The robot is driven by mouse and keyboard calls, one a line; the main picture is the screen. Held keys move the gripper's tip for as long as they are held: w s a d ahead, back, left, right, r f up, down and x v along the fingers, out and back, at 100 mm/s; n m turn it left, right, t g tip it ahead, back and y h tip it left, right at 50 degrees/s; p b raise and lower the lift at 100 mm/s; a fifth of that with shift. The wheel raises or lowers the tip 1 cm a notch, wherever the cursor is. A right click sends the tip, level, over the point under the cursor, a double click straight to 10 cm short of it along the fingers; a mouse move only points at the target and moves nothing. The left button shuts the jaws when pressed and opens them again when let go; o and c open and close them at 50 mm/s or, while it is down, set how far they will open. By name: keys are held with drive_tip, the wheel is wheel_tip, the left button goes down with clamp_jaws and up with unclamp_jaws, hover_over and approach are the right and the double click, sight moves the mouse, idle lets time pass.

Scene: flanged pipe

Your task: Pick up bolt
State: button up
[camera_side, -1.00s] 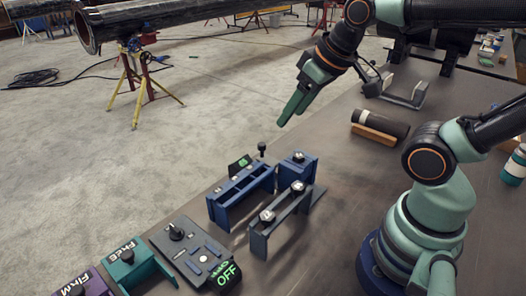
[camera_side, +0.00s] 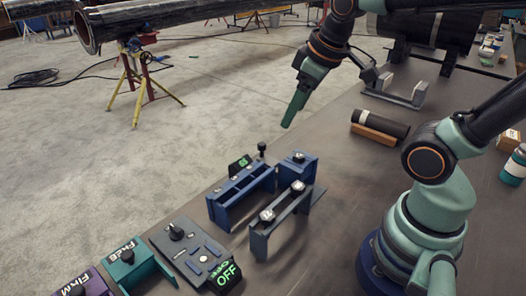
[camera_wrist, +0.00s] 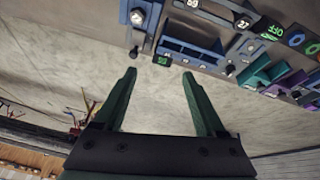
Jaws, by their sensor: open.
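Small silver bolt heads, one near (camera_side: 267,215) and one far (camera_side: 298,186), sit on top of a grey two-legged rack (camera_side: 282,213). Another bolt head (camera_side: 298,156) sits on a blue block behind it. In the wrist view, bolt heads (camera_wrist: 242,22) show at the top edge. My gripper (camera_side: 289,122) hangs above and beyond the racks in the side view, pointing down, apart from everything. In the wrist view my gripper (camera_wrist: 160,73) has its two green fingers spread with nothing between them.
A blue rack (camera_side: 240,193) and a black knob (camera_side: 261,148) stand close to the bolts. A switch panel (camera_side: 193,252) with a green OFF display is at the front left. A dark cylinder (camera_side: 381,124) lies on the bench behind. Bench between the racks and my base is clear.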

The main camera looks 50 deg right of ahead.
sight(298, 155)
drive_tip(key=w+d+f+n+g, duration=0.2)
drive_tip(key=d+f+n+g, duration=0.15)
drive_tip(key=d+n, duration=0.4)
drive_tip(key=f, duration=0.4)
drive_tip(key=a+f+n, duration=0.1)
drive_tip(key=f, duration=0.2)
drive_tip(key=f+n+g, duration=0.1)
drive_tip(key=f, duration=0.3)
drive_tip(key=shift+w+a+f, duration=0.15)
drive_tip(key=shift+w+f, duration=0.1)
drive_tip(key=shift+f, duration=0.05)
clamp_jaws()
